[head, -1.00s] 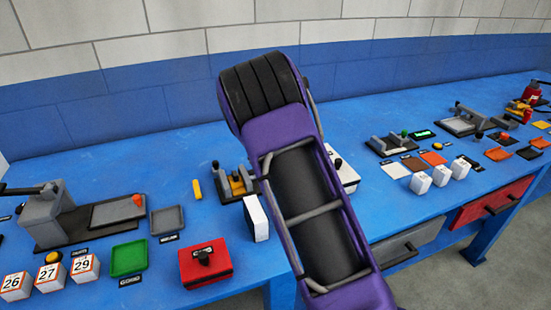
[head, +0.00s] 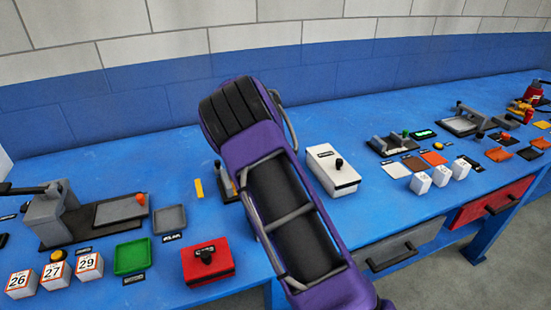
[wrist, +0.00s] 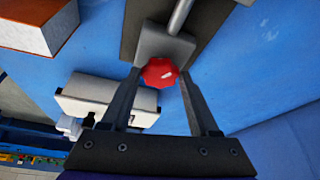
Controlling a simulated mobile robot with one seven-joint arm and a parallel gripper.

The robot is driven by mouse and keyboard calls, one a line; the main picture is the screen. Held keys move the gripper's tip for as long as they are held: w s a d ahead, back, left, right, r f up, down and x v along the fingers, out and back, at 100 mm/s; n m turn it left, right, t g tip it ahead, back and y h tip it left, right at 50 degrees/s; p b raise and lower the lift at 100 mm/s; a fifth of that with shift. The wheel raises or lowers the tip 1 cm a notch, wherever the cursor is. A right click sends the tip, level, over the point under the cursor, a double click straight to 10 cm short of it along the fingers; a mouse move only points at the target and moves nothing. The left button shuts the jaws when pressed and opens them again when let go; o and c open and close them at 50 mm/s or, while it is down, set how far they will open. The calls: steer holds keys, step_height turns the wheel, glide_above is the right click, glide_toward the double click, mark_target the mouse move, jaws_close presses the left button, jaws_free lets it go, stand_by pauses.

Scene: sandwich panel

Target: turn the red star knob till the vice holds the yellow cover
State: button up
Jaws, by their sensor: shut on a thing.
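The red star knob (wrist: 160,72) is in the middle of the wrist view, at the end of the vice. My gripper (wrist: 160,76) is shut on the knob, with one finger on each side of it. The vice's grey end block (wrist: 165,47) and a metal rod show just beyond the knob. In the head view only the left part of the vice (head: 225,184) shows beside my arm, which hides the rest and my fingers. I cannot make out the yellow cover in the vice now.
A yellow strip (head: 199,188) lies left of the vice. A white box with a black knob (head: 332,170) stands to the right. A red box (head: 207,262) and a green tray (head: 132,256) are at the front left. Blue bench top is clear behind the vice.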

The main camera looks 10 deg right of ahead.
steer(key=o, duration=1.4)
steer(key=shift+c, duration=0.2)
steer(key=p+v, duration=0.1)
steer(key=v, duration=1.6)
steer(key=shift+r, duration=0.25)
